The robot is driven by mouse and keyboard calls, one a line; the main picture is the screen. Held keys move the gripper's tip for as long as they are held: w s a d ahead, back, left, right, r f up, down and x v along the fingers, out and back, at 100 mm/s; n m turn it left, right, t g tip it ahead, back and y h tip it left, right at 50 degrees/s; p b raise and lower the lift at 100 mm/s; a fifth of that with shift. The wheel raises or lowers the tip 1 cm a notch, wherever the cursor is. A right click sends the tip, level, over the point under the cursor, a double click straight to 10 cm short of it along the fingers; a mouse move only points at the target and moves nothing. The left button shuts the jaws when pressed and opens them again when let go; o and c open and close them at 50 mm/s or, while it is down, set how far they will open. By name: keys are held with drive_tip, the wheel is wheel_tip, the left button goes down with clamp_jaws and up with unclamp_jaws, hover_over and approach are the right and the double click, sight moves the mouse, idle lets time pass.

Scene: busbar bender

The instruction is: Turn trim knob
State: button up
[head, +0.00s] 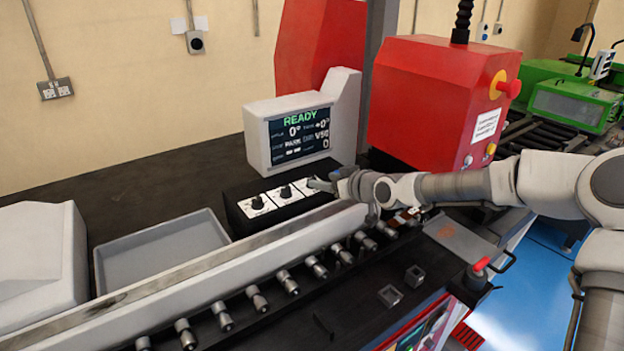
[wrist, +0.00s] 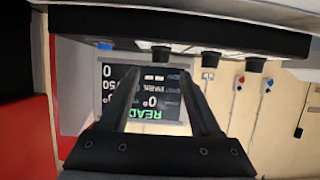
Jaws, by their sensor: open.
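A black control box (head: 240,218) carries a row of dark knobs on white plates. Two of them, the left knob (head: 258,202) and the middle knob (head: 285,192), show clearly in the head view; my gripper (head: 318,185) covers the right end. No label is legible enough to tell which is the trim knob. In the upside-down wrist view, my gripper (wrist: 160,72) is open, and a black knob (wrist: 160,52) stands beyond the gap between its fingertips. More black knobs lie to the right, and a blue one (wrist: 105,46) to the left. I cannot tell whether either finger touches a knob.
A display (head: 300,135) reading READY and 0° stands just behind the box. A grey tray (head: 160,255) lies to the left. A long pale rail (head: 190,270) with several metal pegs runs in front. A red housing with an emergency-stop button (head: 510,88) stands right.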

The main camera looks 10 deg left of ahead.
sight(312, 178)
drive_tip(key=x, duration=0.7)
clamp_jaws()
idle(0.3)
